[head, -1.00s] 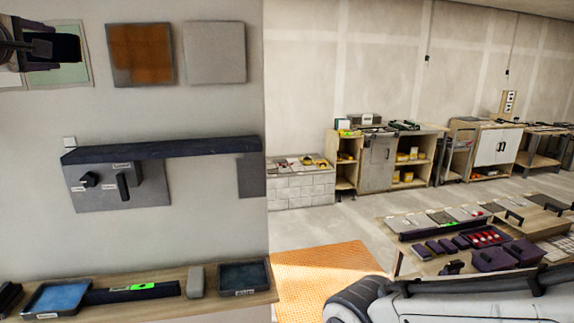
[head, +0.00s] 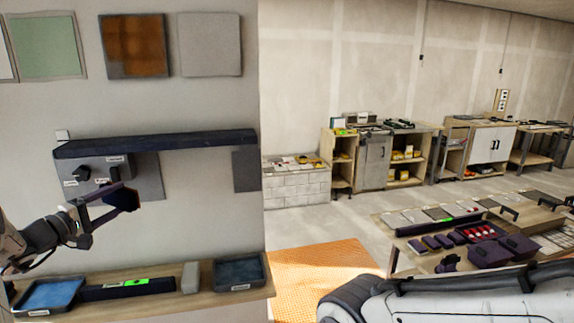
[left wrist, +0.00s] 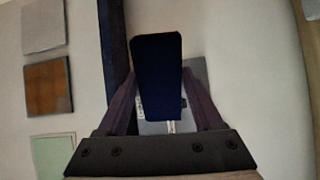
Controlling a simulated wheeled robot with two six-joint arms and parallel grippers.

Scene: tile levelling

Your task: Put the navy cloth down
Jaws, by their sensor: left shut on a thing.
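The navy cloth (head: 124,197) is a small dark piece in front of the wall, below the dark ledge. In the left wrist view the cloth (left wrist: 157,75) stands out between the fingers as a dark blue pad. My left gripper (head: 108,200) is shut on it and holds it in the air, above the wooden shelf and apart from it. The fingers of my left gripper (left wrist: 160,105) touch both sides of the cloth. The cloth partly hides the grey wall plate behind it. My right gripper is not in view.
A dark ledge (head: 155,143) juts from the wall above. Sample tiles hang higher up.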

